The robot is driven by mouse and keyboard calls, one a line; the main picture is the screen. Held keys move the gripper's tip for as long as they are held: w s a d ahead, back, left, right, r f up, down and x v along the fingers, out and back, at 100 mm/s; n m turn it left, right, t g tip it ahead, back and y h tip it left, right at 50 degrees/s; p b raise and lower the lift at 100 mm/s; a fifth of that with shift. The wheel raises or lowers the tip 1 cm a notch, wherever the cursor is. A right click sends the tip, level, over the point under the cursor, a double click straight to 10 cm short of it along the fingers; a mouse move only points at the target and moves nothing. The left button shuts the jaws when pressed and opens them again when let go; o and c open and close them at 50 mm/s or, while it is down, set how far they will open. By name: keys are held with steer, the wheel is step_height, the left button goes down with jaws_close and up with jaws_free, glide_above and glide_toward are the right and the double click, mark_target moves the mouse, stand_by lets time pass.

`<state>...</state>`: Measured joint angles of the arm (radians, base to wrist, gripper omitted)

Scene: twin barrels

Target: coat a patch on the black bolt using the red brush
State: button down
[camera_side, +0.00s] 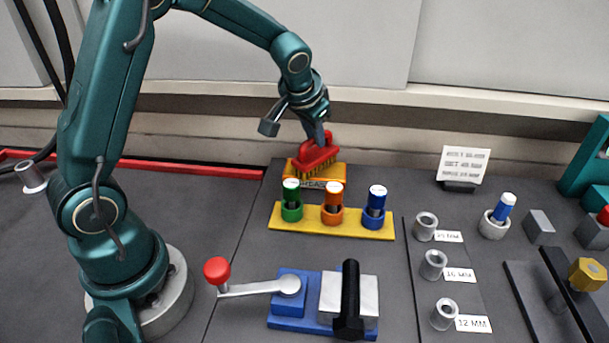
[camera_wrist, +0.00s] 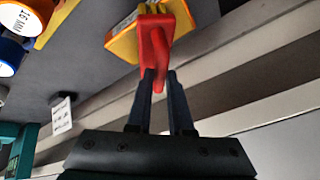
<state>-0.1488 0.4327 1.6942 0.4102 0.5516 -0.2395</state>
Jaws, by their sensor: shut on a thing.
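My gripper (camera_side: 322,135) is shut on the red brush (camera_side: 317,157), which has a red handle and tan bristles pointing down. The brush is at an orange-yellow grease box (camera_side: 330,173) at the back of the bench; I cannot tell if the bristles touch it. The wrist view shows the fingers (camera_wrist: 162,95) around the red handle (camera_wrist: 156,48), with the yellow box (camera_wrist: 122,42) beyond. The black bolt (camera_side: 350,295) lies across a silver block in the blue vise (camera_side: 290,300) at the front, its head toward the camera.
A yellow rack (camera_side: 335,222) with green, orange and blue capped holders stands between the grease box and the vise. The vise's red-knobbed lever (camera_side: 217,270) sticks out left. Several grey sockets (camera_side: 433,264) stand to the right. A white sign (camera_side: 463,163) stands at the back.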

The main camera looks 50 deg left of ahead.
steer(key=shift+r, duration=3.45)
steer(key=shift+d, duration=0.1)
